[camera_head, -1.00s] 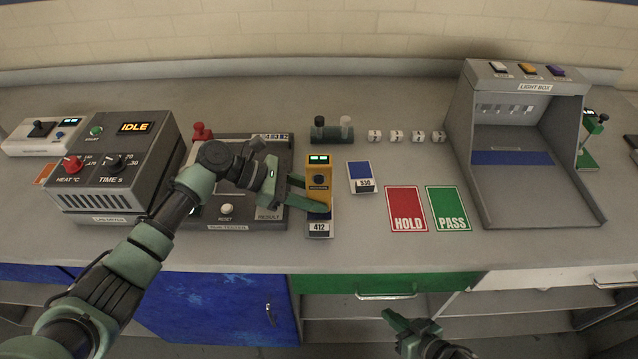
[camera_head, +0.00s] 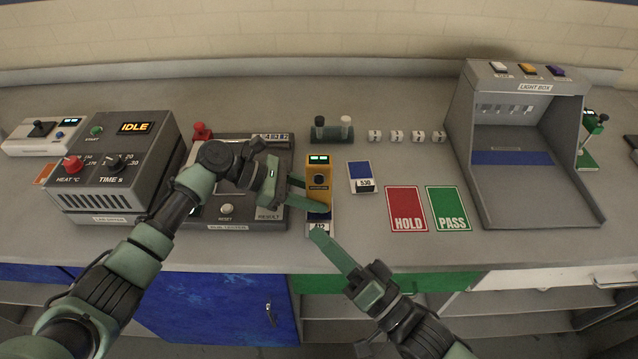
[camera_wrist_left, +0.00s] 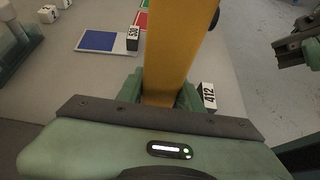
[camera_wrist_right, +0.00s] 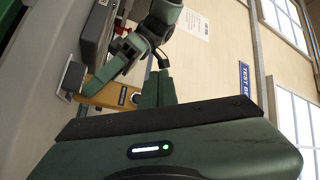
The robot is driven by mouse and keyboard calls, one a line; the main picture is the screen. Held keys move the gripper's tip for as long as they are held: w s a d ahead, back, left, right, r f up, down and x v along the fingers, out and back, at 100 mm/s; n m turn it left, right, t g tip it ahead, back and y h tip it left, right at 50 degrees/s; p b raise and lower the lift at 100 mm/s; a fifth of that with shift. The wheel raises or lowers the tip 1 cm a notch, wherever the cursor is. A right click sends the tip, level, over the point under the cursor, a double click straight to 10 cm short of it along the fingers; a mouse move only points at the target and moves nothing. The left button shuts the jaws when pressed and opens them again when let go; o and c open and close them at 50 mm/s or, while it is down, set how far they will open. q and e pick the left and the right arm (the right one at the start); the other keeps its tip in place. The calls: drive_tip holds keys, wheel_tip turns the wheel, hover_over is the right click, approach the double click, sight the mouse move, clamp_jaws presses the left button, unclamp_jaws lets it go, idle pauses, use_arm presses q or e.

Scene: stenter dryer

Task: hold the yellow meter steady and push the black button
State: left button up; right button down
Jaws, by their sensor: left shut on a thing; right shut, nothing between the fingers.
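The yellow meter (camera_head: 319,178) stands upright on the grey bench, with a lit green display at its top and a black button (camera_head: 320,180) on its face. My left gripper (camera_head: 308,199) is shut on the meter from the left; its fingers also show around the yellow body (camera_wrist_left: 168,50) in the left wrist view. My right gripper (camera_head: 318,234) is shut and empty, its tips just in front of and below the meter, over the 412 label. In the right wrist view the right fingers (camera_wrist_right: 158,88) point toward the meter (camera_wrist_right: 108,92). I cannot tell whether they touch anything.
A blue sample card labelled 530 (camera_head: 362,177) lies right of the meter. The red HOLD (camera_head: 406,208) and green PASS (camera_head: 448,208) mats lie further right, before the light box (camera_head: 520,190). A tester (camera_head: 225,212) stands close on the left.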

hover_over(325, 195)
drive_tip(key=s, duration=0.5)
drive_tip(key=shift+w+a+r, duration=0.15)
drive_tip(key=shift+r, duration=0.2)
drive_tip(key=shift+w, duration=0.1)
idle(1.4)
drive_tip(key=shift+w, duration=0.35)
idle(0.4)
drive_tip(key=shift+s, duration=0.5)
